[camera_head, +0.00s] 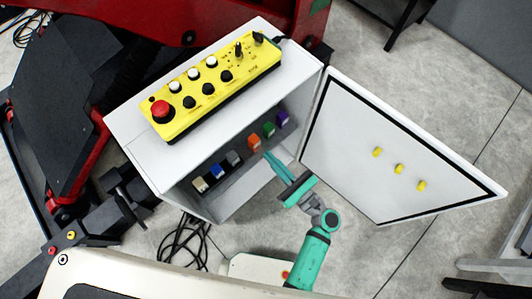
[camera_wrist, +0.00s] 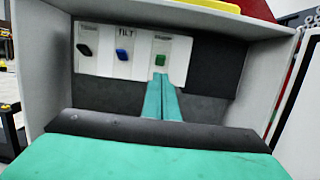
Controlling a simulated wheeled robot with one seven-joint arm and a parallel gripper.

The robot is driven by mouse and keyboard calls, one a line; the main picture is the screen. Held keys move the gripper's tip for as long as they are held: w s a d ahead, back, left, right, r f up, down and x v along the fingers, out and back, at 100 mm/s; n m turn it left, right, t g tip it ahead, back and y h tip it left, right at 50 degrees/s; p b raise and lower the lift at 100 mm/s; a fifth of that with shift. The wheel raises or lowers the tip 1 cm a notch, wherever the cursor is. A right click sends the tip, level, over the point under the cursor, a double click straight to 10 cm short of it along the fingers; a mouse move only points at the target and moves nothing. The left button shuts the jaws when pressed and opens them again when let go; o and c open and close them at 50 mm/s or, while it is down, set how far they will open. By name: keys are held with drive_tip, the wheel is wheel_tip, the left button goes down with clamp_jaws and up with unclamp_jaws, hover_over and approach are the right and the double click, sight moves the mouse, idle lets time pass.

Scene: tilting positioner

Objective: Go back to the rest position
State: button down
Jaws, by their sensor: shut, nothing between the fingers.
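My gripper (camera_head: 268,157) is shut and empty, its teal fingers reaching into an open white cabinet (camera_head: 133,127). The wrist view also shows the gripper (camera_wrist: 160,78), with the fingertips just below a green switch (camera_wrist: 160,58). I cannot tell whether they touch it. A blue switch (camera_wrist: 123,52) under the word TILT and a dark switch (camera_wrist: 85,50) are to its left, on a pale panel. In the head view, a row of coloured switches runs along the inside, with an orange one (camera_head: 254,142) and a green one (camera_head: 269,129) near the fingers.
A yellow control box (camera_head: 215,95) with a red button (camera_head: 161,109) sits on the cabinet top. The cabinet door (camera_head: 385,150) stands open to the right, close to my arm. Red and black machinery (camera_head: 75,95) is at the left. Cables (camera_head: 185,240) lie on the floor.

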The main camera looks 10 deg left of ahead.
drive_tip(key=shift+s, duration=0.1)
idle(0.6)
drive_tip(key=s+d+r+m+t+h, duration=0.25)
drive_tip(key=s+m+t+h, duration=0.2)
drive_tip(key=m, duration=0.85)
drive_tip(key=s+d+r+m+t+h, duration=0.1)
drive_tip(key=s+r+m+t+h, duration=0.4)
drive_tip(key=m, duration=0.9)
drive_tip(key=s+f+m+g+h, duration=0.2)
drive_tip(key=s+m+g+h, duration=0.4)
drive_tip(key=m, duration=1.3)
drive_tip(key=s+g, duration=0.1)
drive_tip(key=s, duration=0.2)
drive_tip(key=shift+s+h, duration=0.35)
drive_tip(key=shift+w, duration=0.1)
